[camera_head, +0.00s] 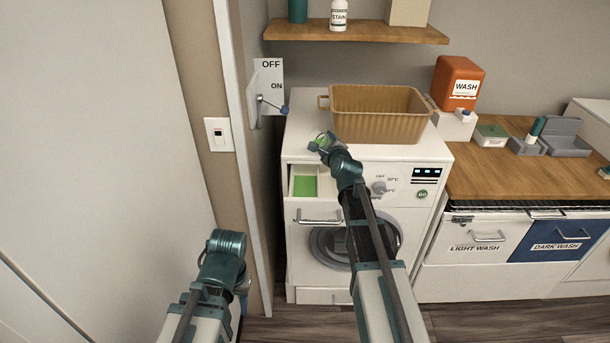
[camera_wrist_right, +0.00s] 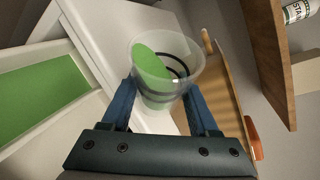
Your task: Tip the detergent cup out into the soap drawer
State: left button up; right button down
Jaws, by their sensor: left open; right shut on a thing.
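The clear detergent cup (camera_wrist_right: 185,75), with green inside, is held between the blue fingers of my right gripper (camera_wrist_right: 165,105). In the head view the cup (camera_head: 325,142) is above the washer top's front edge, just up and right of the open soap drawer (camera_head: 291,186). The green lies toward the cup's left side in the wrist view; I cannot tell how far the cup is tilted. The drawer, with a green area inside, also shows at left in the wrist view (camera_wrist_right: 52,52). My left gripper (camera_head: 241,286) is low at left, empty, mostly hidden behind its own arm.
A tan basket (camera_head: 380,112) stands on the washer (camera_head: 300,130) behind the cup. A lever switch (camera_head: 270,104) is on the wall at left. An orange WASH container (camera_head: 458,82) stands right of the basket. A wooden shelf (camera_head: 355,32) hangs above.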

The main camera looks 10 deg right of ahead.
jog(key=shift+r+n, duration=0.25)
jog(key=shift+n, duration=0.15)
dwell(0.3)
jog(key=shift+f+n+t+h+b, duration=0.4)
jog(key=shift+n+b, duration=0.2)
jog(key=shift+b, duration=0.3)
dwell(0.4)
jog(key=shift+r+n, duration=0.5)
jog(key=shift+n, duration=0.2)
dwell(0.7)
jog(key=shift+s+a+f+n+t+h+b, duration=0.1)
jog(key=shift+a+f+n+t+h+b, duration=0.15)
jog(key=shift+a+n+b, duration=0.35)
jog(key=shift+s+a+f+n+t+h+b, duration=0.15)
jog(key=shift+n+t+b, duration=0.25)
jog(key=shift+b, duration=0.35)
dwell(0.4)
